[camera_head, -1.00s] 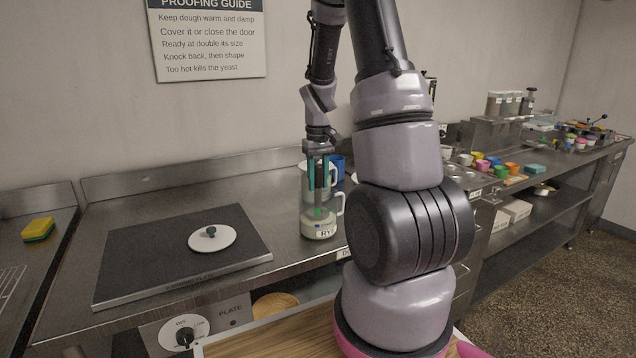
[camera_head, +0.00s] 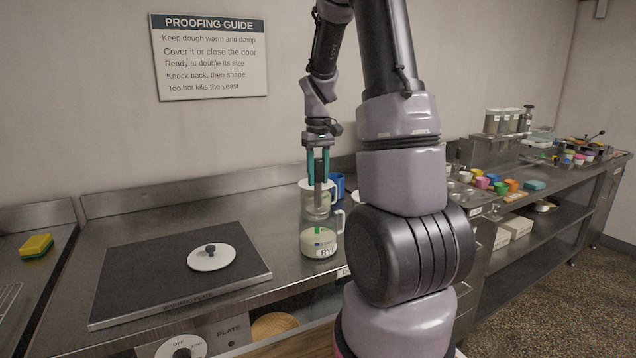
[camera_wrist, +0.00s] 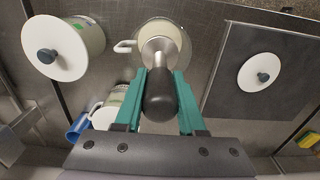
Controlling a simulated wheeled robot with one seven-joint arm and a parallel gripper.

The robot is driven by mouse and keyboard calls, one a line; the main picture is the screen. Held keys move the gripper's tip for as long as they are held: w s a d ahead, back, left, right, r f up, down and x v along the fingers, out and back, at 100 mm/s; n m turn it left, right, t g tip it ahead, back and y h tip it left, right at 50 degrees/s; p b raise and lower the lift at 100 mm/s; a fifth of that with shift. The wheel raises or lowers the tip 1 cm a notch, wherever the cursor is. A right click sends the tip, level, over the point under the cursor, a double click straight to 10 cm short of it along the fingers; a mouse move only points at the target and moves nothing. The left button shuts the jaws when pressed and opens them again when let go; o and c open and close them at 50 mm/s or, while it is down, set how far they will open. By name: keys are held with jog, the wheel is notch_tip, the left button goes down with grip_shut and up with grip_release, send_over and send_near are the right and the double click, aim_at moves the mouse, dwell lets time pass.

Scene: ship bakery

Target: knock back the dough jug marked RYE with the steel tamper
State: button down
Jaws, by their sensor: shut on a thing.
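My gripper (camera_head: 318,178) points down with its teal fingers shut on the black handle of the steel tamper (camera_wrist: 160,96). It is over the clear jug marked RYE (camera_head: 321,243), which stands upright on the steel counter with pale dough in its lower part. The tamper's steel foot (camera_wrist: 158,50) is over the jug's mouth in the wrist view. In the head view it is near the rim, above the dough; I cannot tell if it is still inside. The jug's handle (camera_wrist: 124,46) shows in the wrist view.
Left of the jug is a dark plate (camera_head: 130,282) with a white knobbed lid (camera_head: 211,257) on it. A blue mug (camera_head: 337,184) stands close behind the jug. Another white-lidded container (camera_wrist: 60,48) is in the wrist view. My arm hides counter on the right.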

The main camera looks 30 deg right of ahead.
jog(key=shift+r, duration=1.7)
